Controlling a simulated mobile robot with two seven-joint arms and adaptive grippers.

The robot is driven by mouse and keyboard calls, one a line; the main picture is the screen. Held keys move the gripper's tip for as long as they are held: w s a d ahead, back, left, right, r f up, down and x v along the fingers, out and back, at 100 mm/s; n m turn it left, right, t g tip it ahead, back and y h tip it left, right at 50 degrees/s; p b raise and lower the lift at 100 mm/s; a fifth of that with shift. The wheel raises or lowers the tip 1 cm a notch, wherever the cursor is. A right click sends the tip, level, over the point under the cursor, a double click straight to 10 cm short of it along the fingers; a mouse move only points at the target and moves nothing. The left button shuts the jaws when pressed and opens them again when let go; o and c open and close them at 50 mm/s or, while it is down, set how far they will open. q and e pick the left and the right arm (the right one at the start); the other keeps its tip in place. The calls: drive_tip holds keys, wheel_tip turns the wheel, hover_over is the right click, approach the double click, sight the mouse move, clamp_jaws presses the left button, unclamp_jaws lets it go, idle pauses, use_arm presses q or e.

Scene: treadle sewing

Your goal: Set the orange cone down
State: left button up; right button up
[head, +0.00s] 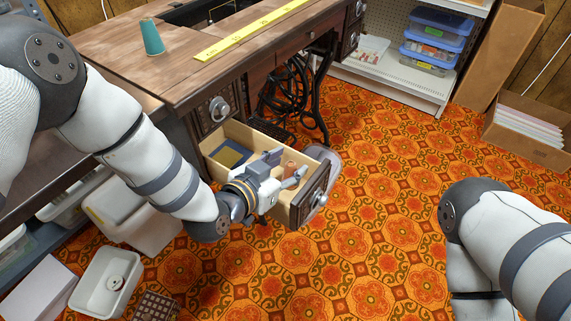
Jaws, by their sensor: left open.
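The orange cone (289,168) is small in the head view and shows inside the open drawer (223,183) of the sewing table. My left gripper (287,164) reaches over the drawer from the left, its fingers spread. The cone shows between or just beyond the fingertips; I cannot tell whether either finger touches it. Its base is hidden, so I cannot see what it rests on. My right arm shows at the lower right, but its gripper is out of view.
A teal cone (152,37) and a yellow ruler (250,31) are on the sewing table (120,61). A dark blue flat item (229,153) lies in the drawer. Black cables (289,92) hang beside the drawer. White bins (104,284) stand at lower left. The patterned floor right of the drawer is clear.

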use_arm(q)
drive_tip(key=shift+r, duration=0.2)
drive_tip(key=p+v, duration=0.3)
drive_tip(key=v, duration=0.9)
drive_tip(key=s+a+f+n+g+y, duration=0.2)
drive_tip(key=s+a+f+g, duration=0.2)
drive_tip(key=s+f, duration=0.55)
drive_tip(key=s+a+f+n+g+y, duration=0.2)
drive_tip(key=s+a+f+g, duration=0.3)
drive_tip(key=s, duration=0.7)
drive_tip(key=s+a+n+g+y, duration=0.1)
drive_tip(key=s+a+g, duration=0.1)
drive_tip(key=s, duration=0.7)
drive_tip(key=s+a+n+g+y, duration=0.1)
drive_tip(key=s+a+g, duration=0.2)
drive_tip(key=s, duration=0.6)
drive_tip(key=s+a+n+g+y, duration=0.1)
drive_tip(key=s+a+g+y, duration=0.1)
drive_tip(key=s, duration=0.8)
drive_tip(key=shift+a+r+n+g, duration=0.3)
drive_tip(key=shift+a+r+g, duration=0.15)
drive_tip(key=shift+g, duration=0.35)
